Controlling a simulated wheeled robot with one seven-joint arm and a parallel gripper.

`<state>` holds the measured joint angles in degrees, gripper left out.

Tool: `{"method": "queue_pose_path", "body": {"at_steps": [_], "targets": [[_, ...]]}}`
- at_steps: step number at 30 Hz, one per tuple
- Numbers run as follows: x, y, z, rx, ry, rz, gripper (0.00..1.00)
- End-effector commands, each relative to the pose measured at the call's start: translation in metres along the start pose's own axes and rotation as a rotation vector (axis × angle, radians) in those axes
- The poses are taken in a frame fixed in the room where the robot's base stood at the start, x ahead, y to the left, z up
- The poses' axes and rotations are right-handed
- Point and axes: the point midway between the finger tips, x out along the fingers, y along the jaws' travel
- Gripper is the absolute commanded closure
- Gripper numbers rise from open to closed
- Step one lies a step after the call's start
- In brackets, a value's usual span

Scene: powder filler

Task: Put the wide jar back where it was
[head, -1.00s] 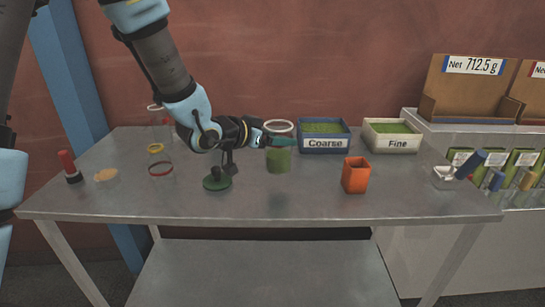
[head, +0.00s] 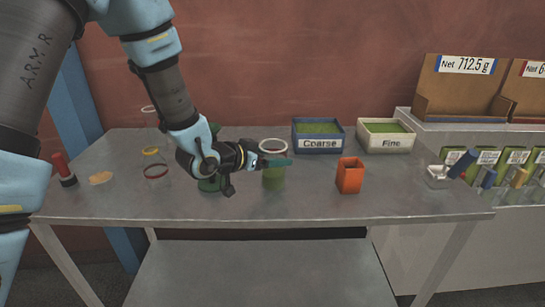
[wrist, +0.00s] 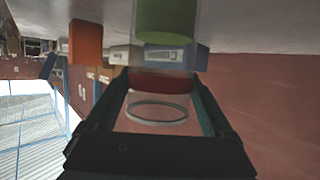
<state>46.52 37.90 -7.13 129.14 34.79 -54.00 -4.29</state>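The wide jar (head: 274,182) is clear, with a pale rim and green powder in its lower part. The wrist view looks upside down: the jar's grey rim (wrist: 157,121) and green fill (wrist: 166,18) show between the fingers.
Blue Coarse bin (head: 318,147) and white Fine bin (head: 386,148) stand behind. An orange container (head: 350,182) stands right of the jar. A green-based object (head: 210,185) is partly hidden behind my gripper. Red-rimmed glassware (head: 156,178) stands left. The table front (head: 310,212) is clear.

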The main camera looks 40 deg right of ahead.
Motion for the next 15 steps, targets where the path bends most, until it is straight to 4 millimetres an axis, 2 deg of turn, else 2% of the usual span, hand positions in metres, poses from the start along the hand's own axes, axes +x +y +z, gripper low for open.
{"method": "queue_pose_path", "body": {"at_steps": [1, 3, 13, 15], "targets": [[-0.0001, 0.0000, -0.0002, 0.000, 0.000, 0.000, 0.07], [-0.0001, 0.0001, -0.0003, 0.000, 0.000, 0.000, 0.00], [-0.0021, 0.0003, -0.0054, 0.000, 0.000, 0.001, 0.00], [-0.0089, -0.0010, -0.0032, 0.001, 0.001, -0.002, 0.00]]}}
